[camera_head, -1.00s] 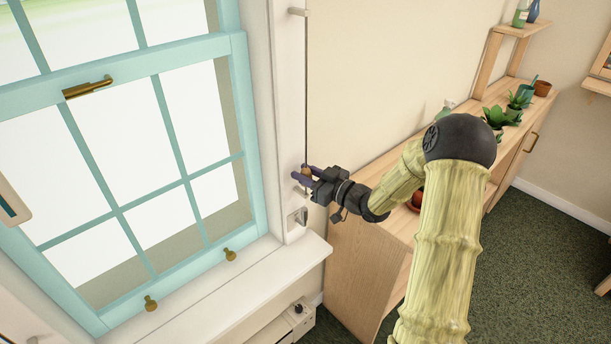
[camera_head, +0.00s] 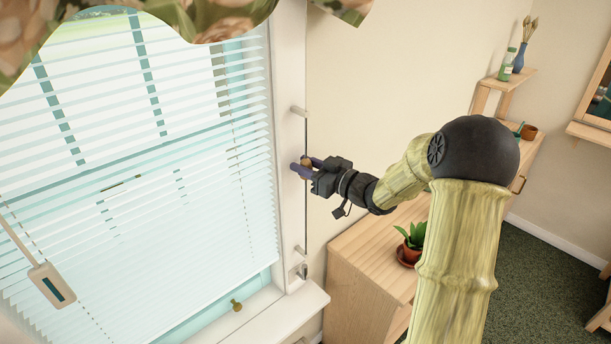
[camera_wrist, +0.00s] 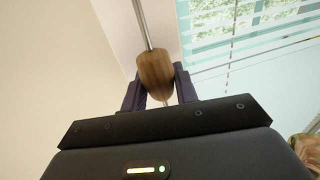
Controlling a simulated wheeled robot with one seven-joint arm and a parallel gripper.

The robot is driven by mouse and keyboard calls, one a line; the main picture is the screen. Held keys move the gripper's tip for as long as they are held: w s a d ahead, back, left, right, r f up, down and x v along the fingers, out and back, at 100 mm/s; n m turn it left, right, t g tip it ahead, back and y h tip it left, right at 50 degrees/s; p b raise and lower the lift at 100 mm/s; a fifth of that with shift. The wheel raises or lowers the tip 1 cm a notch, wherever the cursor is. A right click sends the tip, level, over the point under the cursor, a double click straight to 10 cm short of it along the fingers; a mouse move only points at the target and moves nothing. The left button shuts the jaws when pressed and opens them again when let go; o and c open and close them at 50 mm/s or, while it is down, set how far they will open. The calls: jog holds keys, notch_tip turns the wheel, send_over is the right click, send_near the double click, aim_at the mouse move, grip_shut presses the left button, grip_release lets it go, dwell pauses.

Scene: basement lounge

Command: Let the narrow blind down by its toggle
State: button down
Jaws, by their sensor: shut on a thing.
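The blind (camera_head: 165,150) with white slats hangs over most of the window in the head view, its lower part reaching near the sill. It also shows at the upper right of the wrist view (camera_wrist: 250,30). My gripper (camera_head: 303,166) is shut on the toggle, about midway between an upper and a lower peg on the white frame. In the wrist view its dark fingers (camera_wrist: 158,92) stand on both sides of the toggle.
A wooden cabinet (camera_head: 370,265) with a potted plant (camera_head: 411,245) stands to the right of the window. A white sill (camera_head: 290,315) juts out below. A flowered valance (camera_head: 225,18) hangs at the top. A pale tag-like handle (camera_head: 52,285) hangs at the left.

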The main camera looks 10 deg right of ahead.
notch_tip(320, 180, up, 8)
jog(key=p, duration=0.4)
jog(key=shift+r, duration=0.15)
jog(key=shift+r, duration=0.1)
jog(key=c, duration=1.1)
grip_release()
jog(key=shift+d, duration=0.1)
jog(key=shift+s+d, duration=0.1)
jog(key=shift+s, duration=0.05)
jog(key=b+v, duration=0.4)
jog(key=v, duration=1.3)
